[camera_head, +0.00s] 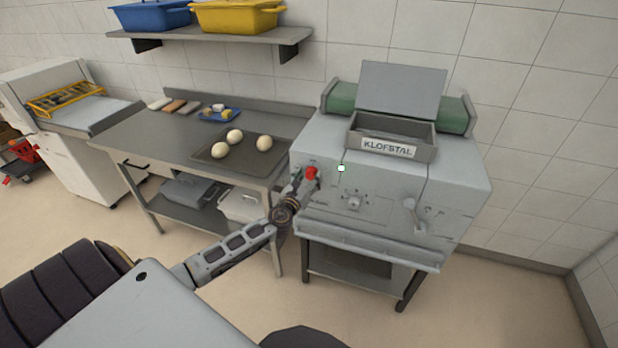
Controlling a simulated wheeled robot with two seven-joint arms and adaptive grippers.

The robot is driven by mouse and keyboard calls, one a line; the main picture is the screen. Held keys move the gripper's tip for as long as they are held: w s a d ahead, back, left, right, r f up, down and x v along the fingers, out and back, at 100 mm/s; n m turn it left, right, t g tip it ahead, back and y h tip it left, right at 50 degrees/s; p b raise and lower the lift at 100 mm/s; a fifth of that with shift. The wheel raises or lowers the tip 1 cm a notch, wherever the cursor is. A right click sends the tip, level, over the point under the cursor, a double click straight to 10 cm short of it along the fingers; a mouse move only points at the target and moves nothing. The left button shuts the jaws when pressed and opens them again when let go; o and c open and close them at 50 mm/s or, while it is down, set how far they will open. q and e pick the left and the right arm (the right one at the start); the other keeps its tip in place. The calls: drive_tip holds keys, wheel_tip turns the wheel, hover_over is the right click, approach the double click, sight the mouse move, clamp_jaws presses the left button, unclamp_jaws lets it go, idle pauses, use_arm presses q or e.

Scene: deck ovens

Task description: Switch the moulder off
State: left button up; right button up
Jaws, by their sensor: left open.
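The moulder (455,190) is a grey machine with a "KLOFSTAL" label, a hopper on top and green rollers, standing on a metal stand. On its front face are a red button (311,172) at the left and a small bright green-and-white square (341,168), which looks like a lit button or lamp, to its right. My left gripper (306,184) is open and empty, with its fingertips at or just below the red button. I cannot tell whether they touch it. The fingers partly hide the panel there. My right gripper does not show.
A knob (354,202) and a lever (413,214) sit further right on the front. A steel table (160,142) at the left holds a dark tray (208,166) with three dough balls. A wall shelf (220,37) carries blue and yellow bins. The floor at right is clear.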

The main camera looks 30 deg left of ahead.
use_arm(q)
drive_tip(key=shift+w, duration=0.15)
drive_tip(key=c, duration=1)
drive_tip(key=shift+c, duration=0.2)
